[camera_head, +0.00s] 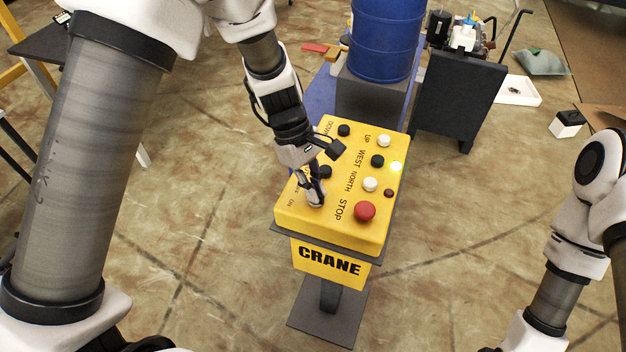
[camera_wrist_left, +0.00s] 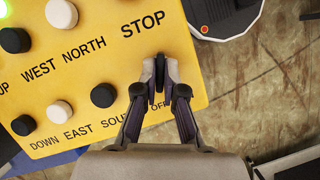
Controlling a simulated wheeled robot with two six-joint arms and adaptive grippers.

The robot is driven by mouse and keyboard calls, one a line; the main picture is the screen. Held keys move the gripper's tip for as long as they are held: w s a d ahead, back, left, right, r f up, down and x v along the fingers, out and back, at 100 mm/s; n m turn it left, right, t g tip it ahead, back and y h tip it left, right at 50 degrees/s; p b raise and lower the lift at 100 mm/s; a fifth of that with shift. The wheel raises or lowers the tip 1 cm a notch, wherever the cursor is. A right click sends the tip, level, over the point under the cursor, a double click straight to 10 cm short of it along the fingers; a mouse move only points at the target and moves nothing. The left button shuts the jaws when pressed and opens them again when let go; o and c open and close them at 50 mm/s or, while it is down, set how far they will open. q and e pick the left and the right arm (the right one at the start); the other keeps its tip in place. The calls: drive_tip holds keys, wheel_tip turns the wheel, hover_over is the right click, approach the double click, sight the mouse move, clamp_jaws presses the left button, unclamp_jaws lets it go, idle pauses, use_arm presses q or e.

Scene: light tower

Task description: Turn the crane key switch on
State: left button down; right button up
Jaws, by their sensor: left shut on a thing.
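The yellow crane control box (camera_head: 340,215) stands on a grey pedestal, with CRANE printed on its front. My left gripper (camera_head: 316,200) is down at the near left corner of its top face, by the ON and OFF lettering. In the left wrist view the gripper (camera_wrist_left: 160,85) is shut on the small dark key switch (camera_wrist_left: 159,99), mostly hidden between the fingertips. The OFF label shows beside the fingers. The red STOP button (camera_head: 365,211) is to the right of the gripper. My right gripper is out of view; only part of the right arm shows.
Black and white push buttons (camera_head: 370,184) and a lit lamp (camera_head: 396,168) share the panel. A blue barrel (camera_head: 384,40) on a grey stand and a dark cabinet (camera_head: 458,98) are behind the box. The floor to the right is mostly clear.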

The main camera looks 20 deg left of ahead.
use_arm(q)
drive_tip(key=shift+f+m+g+p, duration=0.1)
drive_tip(key=shift+m+g+p, duration=0.2)
drive_tip(key=shift+m, duration=0.4)
drive_tip(key=shift+s, duration=0.1)
drive_tip(key=c, duration=1.3)
unclamp_jaws()
drive_tip(key=shift+d, duration=0.1)
drive_tip(key=v, duration=1.2)
drive_tip(key=shift+d, duration=0.3)
